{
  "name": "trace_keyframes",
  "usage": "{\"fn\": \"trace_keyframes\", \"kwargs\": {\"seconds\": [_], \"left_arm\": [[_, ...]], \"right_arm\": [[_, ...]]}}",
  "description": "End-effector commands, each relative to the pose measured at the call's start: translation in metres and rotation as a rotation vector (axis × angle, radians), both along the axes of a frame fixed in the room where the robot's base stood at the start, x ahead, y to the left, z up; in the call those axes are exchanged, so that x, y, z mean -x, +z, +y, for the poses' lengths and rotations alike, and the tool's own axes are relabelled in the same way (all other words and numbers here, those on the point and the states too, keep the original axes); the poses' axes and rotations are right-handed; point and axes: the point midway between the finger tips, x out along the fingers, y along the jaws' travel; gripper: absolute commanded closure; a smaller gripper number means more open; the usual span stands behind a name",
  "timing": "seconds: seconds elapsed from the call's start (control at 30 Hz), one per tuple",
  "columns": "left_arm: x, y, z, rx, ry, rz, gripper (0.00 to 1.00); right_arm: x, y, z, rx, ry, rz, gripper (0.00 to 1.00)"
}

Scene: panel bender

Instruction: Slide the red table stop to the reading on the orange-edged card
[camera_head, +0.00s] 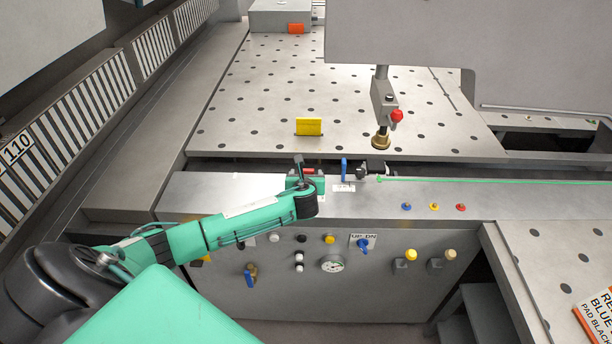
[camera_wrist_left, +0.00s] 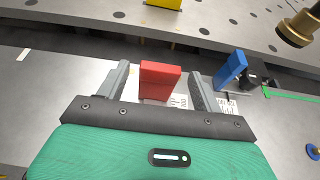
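The red table stop (camera_wrist_left: 160,80) stands between the two fingers of my left gripper (camera_wrist_left: 158,80) in the left wrist view. The fingers are open, with a visible gap on each side of the block. In the head view the red stop (camera_head: 308,171) shows only as a small strip beyond my left gripper (camera_head: 303,174), which hides most of it. The orange-edged card (camera_head: 598,318) lies at the lower right; part of its text reads "RE", "BLUE" and "PAD BLACK", and the rest is cut off. My right gripper is not in view.
A blue stop (camera_wrist_left: 231,70) stands right of the red one, beside a black device (camera_head: 374,168) with a green line running right. A yellow block (camera_head: 309,126) is on the perforated table (camera_head: 270,95). A brass-tipped tool (camera_head: 382,138) hangs above. Buttons and knobs line the front panel.

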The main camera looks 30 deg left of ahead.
Motion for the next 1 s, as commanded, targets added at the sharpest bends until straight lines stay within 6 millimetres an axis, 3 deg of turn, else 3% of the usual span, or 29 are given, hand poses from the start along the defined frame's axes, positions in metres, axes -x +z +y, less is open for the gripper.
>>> {"fn": "trace_keyframes", "kwargs": {"seconds": [0.37, 1.0], "left_arm": [[0.016, 0.005, -0.010, 0.000, -0.002, 0.000, 0.33], [0.099, 0.046, -0.061, 0.000, -0.002, -0.001, 0.33]], "right_arm": [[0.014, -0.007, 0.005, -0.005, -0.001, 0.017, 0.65], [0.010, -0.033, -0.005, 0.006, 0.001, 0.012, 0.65]]}}
